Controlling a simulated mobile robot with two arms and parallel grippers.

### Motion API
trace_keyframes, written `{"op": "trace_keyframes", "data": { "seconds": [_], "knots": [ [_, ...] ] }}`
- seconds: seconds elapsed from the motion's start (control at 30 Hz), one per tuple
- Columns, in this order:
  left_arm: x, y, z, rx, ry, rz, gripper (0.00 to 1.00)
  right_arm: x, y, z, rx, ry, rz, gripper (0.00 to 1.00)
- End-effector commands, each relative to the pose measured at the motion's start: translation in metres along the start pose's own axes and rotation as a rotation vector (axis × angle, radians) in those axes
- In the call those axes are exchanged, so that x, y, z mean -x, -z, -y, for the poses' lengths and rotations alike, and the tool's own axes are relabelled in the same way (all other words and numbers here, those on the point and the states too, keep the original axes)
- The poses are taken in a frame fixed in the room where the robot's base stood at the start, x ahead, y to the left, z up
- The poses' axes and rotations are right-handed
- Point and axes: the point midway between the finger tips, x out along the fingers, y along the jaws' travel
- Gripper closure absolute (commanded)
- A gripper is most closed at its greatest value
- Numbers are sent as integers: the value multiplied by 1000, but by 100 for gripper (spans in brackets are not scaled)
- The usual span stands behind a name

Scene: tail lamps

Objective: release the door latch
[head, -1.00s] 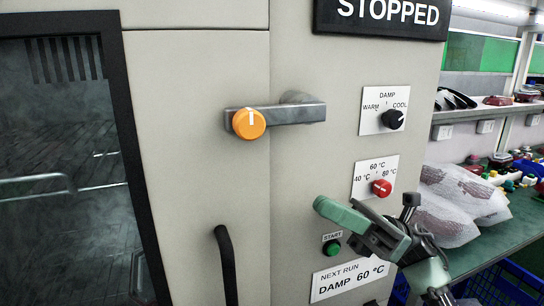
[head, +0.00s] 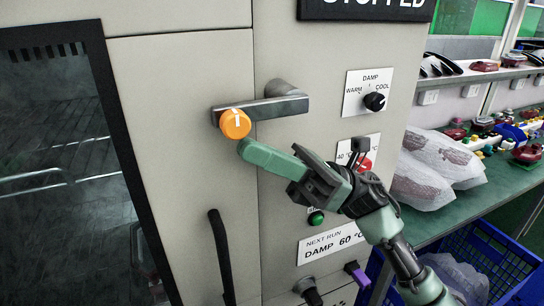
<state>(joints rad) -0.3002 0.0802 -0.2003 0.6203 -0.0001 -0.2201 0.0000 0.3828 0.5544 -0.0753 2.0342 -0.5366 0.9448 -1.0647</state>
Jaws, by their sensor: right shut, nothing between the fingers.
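The door latch is a grey metal bar (head: 275,107) lying across the seam between the door and the cabinet's front panel, close to level. A round orange knob (head: 235,124) with a white line sits at its left end. My right gripper (head: 248,150) is shut and empty, its green fingertips just below and right of the orange knob. I cannot tell whether they touch it. My left gripper is not in view.
A black door handle (head: 221,257) hangs below the latch. A black selector knob (head: 375,101), a red dial (head: 366,164) partly behind my arm, and a green start button (head: 316,218) are on the panel. A bench with wrapped parts (head: 420,183) and a blue crate (head: 487,250) stand right.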

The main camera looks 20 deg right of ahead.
Motion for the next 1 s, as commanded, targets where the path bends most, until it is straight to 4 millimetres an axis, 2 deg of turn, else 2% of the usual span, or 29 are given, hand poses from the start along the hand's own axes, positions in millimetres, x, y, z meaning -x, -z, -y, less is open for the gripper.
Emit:
{"op": "trace_keyframes", "data": {
  "seconds": [0.47, 1.0],
  "knots": [
    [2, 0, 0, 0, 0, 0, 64, -4, -3, 0, -1, 0, 1, 100],
    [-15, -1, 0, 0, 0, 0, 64, -9, -6, 0, 0, -1, 90, 100]
  ]
}}
